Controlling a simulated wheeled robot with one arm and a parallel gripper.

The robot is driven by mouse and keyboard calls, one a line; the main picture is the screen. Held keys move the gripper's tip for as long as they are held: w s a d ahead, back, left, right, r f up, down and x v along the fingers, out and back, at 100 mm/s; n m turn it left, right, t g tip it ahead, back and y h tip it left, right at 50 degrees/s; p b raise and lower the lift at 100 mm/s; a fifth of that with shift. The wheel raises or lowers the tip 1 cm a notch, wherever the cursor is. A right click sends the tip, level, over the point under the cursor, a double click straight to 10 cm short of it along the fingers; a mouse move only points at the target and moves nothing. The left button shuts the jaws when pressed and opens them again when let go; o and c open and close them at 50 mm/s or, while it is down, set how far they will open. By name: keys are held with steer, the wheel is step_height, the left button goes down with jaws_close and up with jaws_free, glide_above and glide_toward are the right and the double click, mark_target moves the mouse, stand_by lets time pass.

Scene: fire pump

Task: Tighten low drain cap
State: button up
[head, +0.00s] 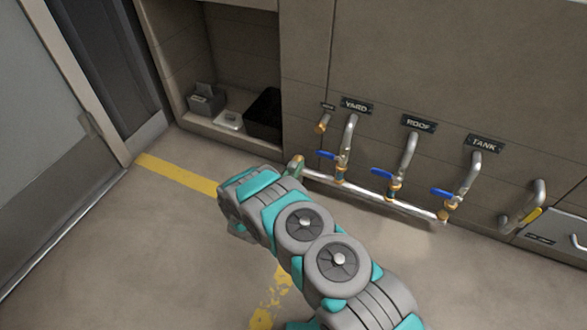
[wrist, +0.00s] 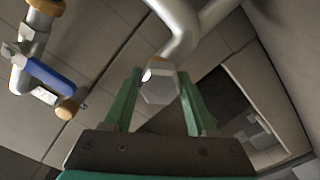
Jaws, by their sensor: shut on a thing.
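In the wrist view a grey hexagonal drain cap (wrist: 158,88) sits at the end of a bent grey pipe (wrist: 182,38). My gripper (wrist: 160,78) has its two green fingers on either side of this cap and is shut on it. In the head view my arm reaches toward the left end of the low horizontal pipe (head: 365,194). The arm hides most of my gripper there, and the cap cannot be made out. How tight the cap is cannot be told.
Valves with blue handles (head: 382,174) stand under the YARD, ROOF and TANK labels. One blue handle (wrist: 50,77) is left of my gripper in the wrist view. An open recess (head: 238,75) holds small boxes. The floor left of my arm is clear.

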steer(key=c, duration=0.4)
